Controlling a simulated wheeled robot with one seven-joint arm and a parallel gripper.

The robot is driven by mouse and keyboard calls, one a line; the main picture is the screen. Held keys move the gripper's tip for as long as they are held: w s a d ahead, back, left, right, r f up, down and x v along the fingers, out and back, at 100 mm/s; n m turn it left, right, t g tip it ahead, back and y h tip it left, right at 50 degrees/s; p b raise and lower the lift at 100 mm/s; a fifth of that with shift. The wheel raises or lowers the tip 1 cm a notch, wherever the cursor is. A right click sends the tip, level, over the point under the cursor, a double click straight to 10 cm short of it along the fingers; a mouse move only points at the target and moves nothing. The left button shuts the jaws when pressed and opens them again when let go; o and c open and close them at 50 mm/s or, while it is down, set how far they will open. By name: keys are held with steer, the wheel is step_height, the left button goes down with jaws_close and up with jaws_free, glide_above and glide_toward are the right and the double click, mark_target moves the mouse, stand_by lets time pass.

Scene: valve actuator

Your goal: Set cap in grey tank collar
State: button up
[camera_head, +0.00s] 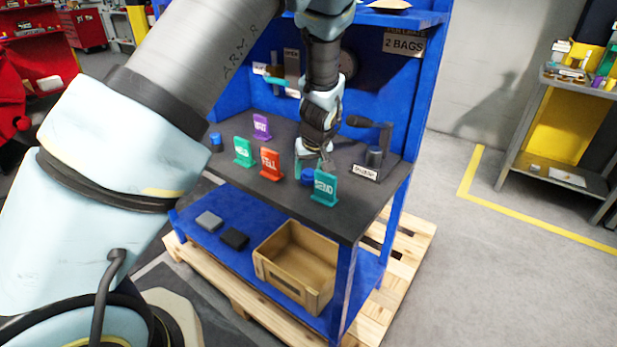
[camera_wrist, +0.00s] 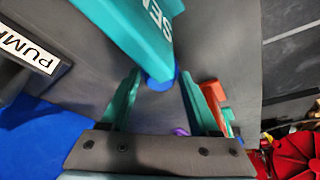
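In the head view, my gripper (camera_head: 312,167) is low over the dark bench top, behind the front teal tag (camera_head: 325,188) lettered "SEND". In the wrist view its two teal fingers (camera_wrist: 160,103) are spread, with no object between them. A blue round piece (camera_head: 308,176), possibly the cap, stands beside the tag; in the wrist view it shows partly (camera_wrist: 161,79) beyond the fingertips, mostly hidden by the tag (camera_wrist: 130,30). Another blue piece (camera_head: 215,139) stands at the bench's left. I cannot make out a grey tank collar for certain; a dark grey cylinder (camera_head: 374,157) stands at the right.
A red tag (camera_head: 270,164), another teal tag (camera_head: 243,152) and a purple tag (camera_head: 261,127) stand left of my gripper. A dark lever (camera_head: 368,123) juts out near the cylinder, behind a white label (camera_head: 365,172). A wooden crate (camera_head: 285,285) is on the lower shelf.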

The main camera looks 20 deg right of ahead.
jaws_close()
